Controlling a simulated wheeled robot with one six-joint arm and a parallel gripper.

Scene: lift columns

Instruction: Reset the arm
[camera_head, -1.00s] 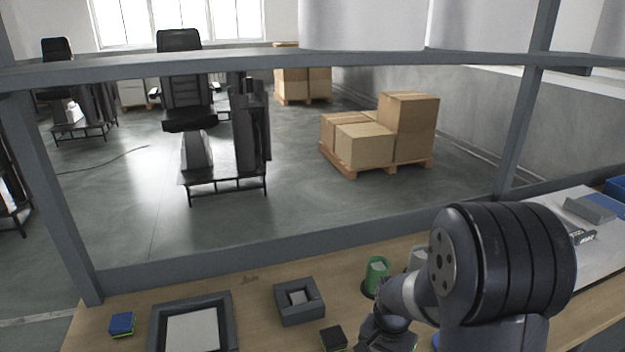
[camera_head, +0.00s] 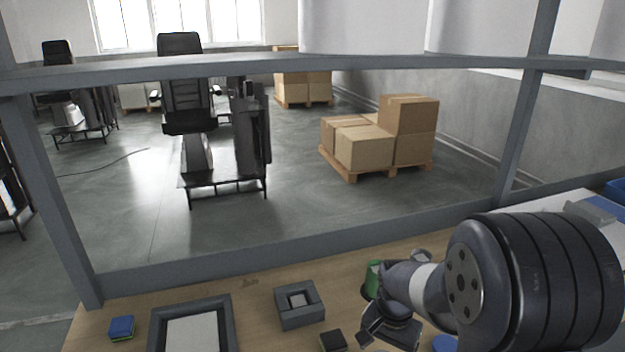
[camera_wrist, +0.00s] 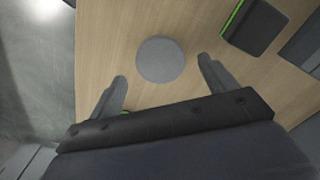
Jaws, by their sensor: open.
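My gripper (camera_wrist: 163,84) is open in the wrist view, its two fingers spread over the wooden table with nothing between the tips. A round grey disc (camera_wrist: 163,60) lies just beyond the tips, apart from both fingers. In the head view my gripper (camera_head: 388,334) hangs low over the table at the bottom right, right of a small black block (camera_head: 333,341). That block, or one like it with a green edge, shows at the wrist view's upper right (camera_wrist: 254,28). My arm partly hides a green cylinder (camera_head: 372,277).
The table (camera_head: 262,285) also holds a grey square holder (camera_head: 299,318), a dark-framed tray (camera_head: 228,325) and a blue block (camera_head: 121,327). A grey frame rail (camera_head: 300,245) runs along its far edge. Cartons (camera_head: 365,148) on a pallet stand beyond.

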